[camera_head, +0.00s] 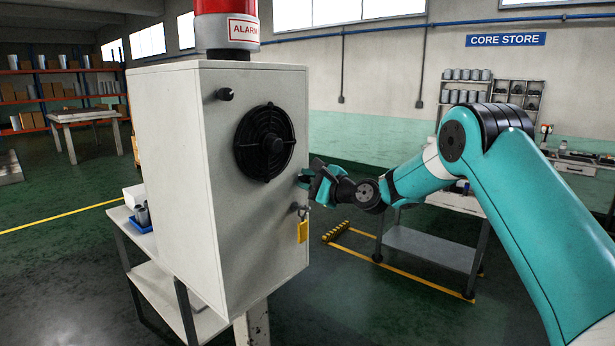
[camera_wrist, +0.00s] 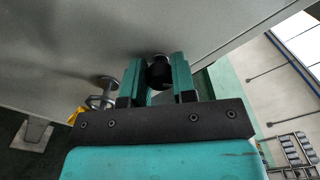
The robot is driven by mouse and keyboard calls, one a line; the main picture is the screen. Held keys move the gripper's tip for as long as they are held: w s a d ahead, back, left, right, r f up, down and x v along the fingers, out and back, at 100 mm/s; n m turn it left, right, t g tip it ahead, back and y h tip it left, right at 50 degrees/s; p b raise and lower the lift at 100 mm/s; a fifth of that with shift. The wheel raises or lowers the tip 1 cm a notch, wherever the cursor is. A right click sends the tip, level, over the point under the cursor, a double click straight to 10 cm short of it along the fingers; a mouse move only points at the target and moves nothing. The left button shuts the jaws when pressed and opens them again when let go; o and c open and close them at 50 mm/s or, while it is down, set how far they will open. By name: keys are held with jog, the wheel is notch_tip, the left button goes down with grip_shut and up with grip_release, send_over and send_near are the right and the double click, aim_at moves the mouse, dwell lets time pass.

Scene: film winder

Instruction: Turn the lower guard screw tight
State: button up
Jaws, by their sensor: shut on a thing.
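The lower guard screw (camera_wrist: 159,74) is a black knob on the pale cabinet face, between my two teal fingertips in the wrist view. My gripper (camera_wrist: 157,78) is shut on it. In the head view my gripper (camera_head: 307,178) reaches the cabinet from the right, below and right of the round black fan guard (camera_head: 264,143), and hides the screw. Another black guard screw (camera_head: 225,94) stands out from the cabinet at the guard's upper left. How far the held screw is turned in cannot be told.
A metal fitting with a yellow tag (camera_head: 303,231) hangs on the cabinet (camera_head: 200,200) just below my gripper. It shows left of my fingers in the wrist view (camera_wrist: 103,92). A red alarm lamp (camera_head: 226,22) tops the cabinet. A grey cart (camera_head: 430,246) stands behind my arm.

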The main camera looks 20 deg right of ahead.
jog(key=shift+d+m, duration=0.1)
jog(key=shift+m, duration=0.5)
jog(key=shift+p, duration=0.3)
jog(key=o, duration=0.9)
jog(key=shift+o, duration=0.2)
jog(key=b+v, duration=0.8)
jog(key=v, duration=0.9)
jog(key=shift+s+d, duration=0.1)
